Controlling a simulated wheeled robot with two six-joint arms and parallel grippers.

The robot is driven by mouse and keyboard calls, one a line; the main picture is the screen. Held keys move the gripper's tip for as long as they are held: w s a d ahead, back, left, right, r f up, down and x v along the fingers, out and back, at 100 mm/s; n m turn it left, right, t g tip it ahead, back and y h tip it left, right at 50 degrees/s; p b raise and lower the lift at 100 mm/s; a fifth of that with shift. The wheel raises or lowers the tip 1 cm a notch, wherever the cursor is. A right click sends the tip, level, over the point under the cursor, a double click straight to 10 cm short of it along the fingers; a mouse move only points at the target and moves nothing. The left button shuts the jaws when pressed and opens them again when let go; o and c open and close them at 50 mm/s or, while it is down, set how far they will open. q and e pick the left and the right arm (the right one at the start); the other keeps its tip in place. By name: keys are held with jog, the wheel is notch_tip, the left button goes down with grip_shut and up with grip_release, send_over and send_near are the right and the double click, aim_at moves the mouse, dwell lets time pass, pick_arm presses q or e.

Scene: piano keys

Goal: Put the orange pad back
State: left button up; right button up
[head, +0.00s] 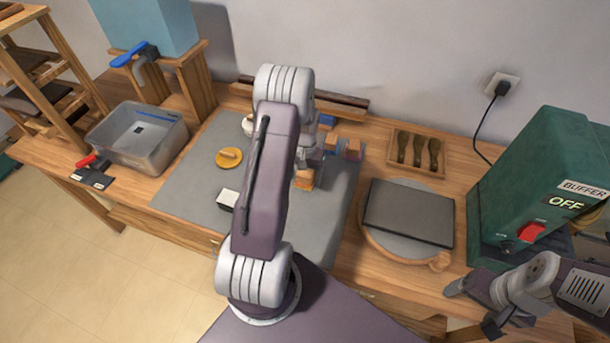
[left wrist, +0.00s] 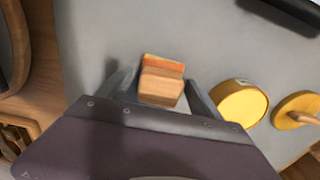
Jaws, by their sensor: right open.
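The orange pad (left wrist: 163,64) shows as an orange strip along one side of a wooden block (left wrist: 160,88) in the left wrist view. In the head view this orange-brown block (head: 304,180) sits on the grey mat (head: 186,189), beside my left arm. My left gripper (left wrist: 162,94) has its fingers apart, one on each side of the block, with gaps showing. In the head view my left arm hides most of that gripper. My right gripper (head: 478,306) is open and empty at the lower right, in front of the green buffer machine.
A yellow knobbed disc (head: 229,157) and a black-and-white block (head: 228,200) lie on the mat. Blue (head: 327,120) and reddish (head: 353,150) blocks are behind the orange one. A wooden tray (head: 393,164), dark slab (head: 408,212) and buffer (head: 535,170) marked OFF stand right; a clear bin (head: 138,138) stands left.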

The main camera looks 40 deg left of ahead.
aim_at(305, 173)
pick_arm(q)
notch_tip(305, 173, up, 12)
jog(key=s+d+m+t, duration=0.1)
jog(key=s+d+m, duration=0.2)
jog(key=s+d, duration=1)
jog(key=d, duration=0.4)
jog(key=shift+d+r, duration=0.2)
jog(key=shift+r, duration=0.05)
jog(key=shift+s, duration=0.15)
